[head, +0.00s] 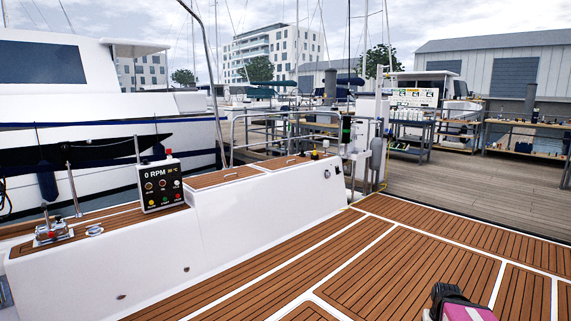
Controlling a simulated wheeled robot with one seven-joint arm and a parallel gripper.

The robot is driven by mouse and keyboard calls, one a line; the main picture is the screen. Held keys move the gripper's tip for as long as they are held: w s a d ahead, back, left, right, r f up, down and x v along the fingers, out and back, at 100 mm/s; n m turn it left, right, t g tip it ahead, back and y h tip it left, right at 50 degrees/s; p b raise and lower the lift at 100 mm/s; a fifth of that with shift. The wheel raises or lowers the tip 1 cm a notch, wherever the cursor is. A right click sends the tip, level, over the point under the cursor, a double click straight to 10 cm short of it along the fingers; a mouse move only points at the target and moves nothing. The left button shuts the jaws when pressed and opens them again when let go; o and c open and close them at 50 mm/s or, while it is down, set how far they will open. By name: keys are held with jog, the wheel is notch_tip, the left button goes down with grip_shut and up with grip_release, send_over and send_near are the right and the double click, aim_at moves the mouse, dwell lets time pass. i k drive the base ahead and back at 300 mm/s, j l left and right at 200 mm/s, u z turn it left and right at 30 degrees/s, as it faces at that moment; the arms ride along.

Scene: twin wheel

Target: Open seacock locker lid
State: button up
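Two teak-topped lids lie flat and closed on the white cockpit bench in the head view. The nearer lid (222,178) is just right of the control box, and the farther lid (283,163) is beyond it. Each seems to have a small pull on top. No label shows which one is the seacock locker lid. The inside of the bench is hidden. My gripper's fingers are not in view. Only a black and pink part, likely of my own arm, shows at the bottom right edge, well away from the lids.
A control box (162,186) reading 0 RPM stands on the bench left of the lids. A metal fitting (52,232) sits at far left. A steel rail (270,127) rises behind the lids. The teak deck (400,265) in front is clear. Workbenches stand on the dock behind.

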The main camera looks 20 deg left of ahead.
aim_at(283, 168)
jog(key=i+j+u, duration=0.15)
jog(key=i+u, duration=0.15)
jog(key=i, duration=0.55)
jog(key=i+u, duration=0.15)
jog(key=i, duration=2.1)
jog(key=i+u, duration=0.15)
jog(key=i, duration=0.3)
jog(key=i+l+u, duration=0.1)
jog(key=i, duration=0.3)
jog(key=i+l+u, duration=0.15)
jog(key=i, duration=0.3)
jog(key=i+l+u, duration=0.15)
jog(key=i, duration=0.25)
jog(key=i+l+u, duration=1.15)
jog(key=l, duration=0.2)
